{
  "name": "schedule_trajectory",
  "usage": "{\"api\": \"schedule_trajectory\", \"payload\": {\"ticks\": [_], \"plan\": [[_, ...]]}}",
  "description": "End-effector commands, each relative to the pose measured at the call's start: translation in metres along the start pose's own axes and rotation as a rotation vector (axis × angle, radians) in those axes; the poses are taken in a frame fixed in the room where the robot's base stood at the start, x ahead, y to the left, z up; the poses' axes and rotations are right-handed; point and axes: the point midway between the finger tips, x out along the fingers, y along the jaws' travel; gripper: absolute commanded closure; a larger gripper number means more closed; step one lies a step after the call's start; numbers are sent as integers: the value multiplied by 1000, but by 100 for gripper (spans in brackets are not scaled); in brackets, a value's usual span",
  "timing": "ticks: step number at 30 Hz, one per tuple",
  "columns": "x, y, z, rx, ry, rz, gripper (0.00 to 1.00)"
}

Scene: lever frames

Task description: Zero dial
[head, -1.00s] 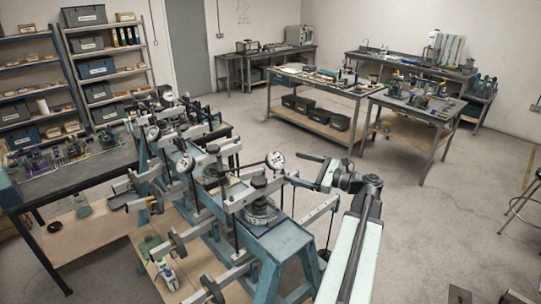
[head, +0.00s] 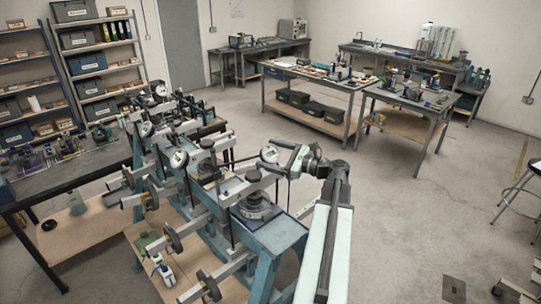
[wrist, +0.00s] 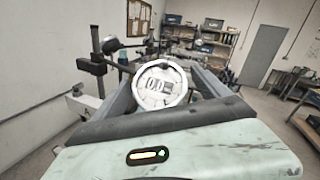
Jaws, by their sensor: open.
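My gripper (head: 281,156) is at the right side of this dial in the head view. In the wrist view its grey jaws are open, one on each side of the dial. Whether either jaw touches the rim cannot be told. Other dials, such as one further left (head: 180,159), stand along the row.
Lever arms and round weights (head: 211,285) stick out to the left of the frame. A dark workbench (head: 62,172) stands at the left, and further tables (head: 311,92) stand behind.

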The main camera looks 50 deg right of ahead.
Motion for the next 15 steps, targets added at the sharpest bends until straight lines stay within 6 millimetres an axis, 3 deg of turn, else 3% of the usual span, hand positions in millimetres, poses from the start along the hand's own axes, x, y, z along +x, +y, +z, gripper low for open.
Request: {"api": "schedule_trajectory", "payload": {"ticks": [1, 6, 8, 15], "plan": [[0, 0, 0, 0, 0, 0, 18], [0, 0, 0, 0, 0, 0, 65], [0, 0, 0, 0, 0, 0, 78], [-1, 4, -1, 68, 0, -78, 77]]}}
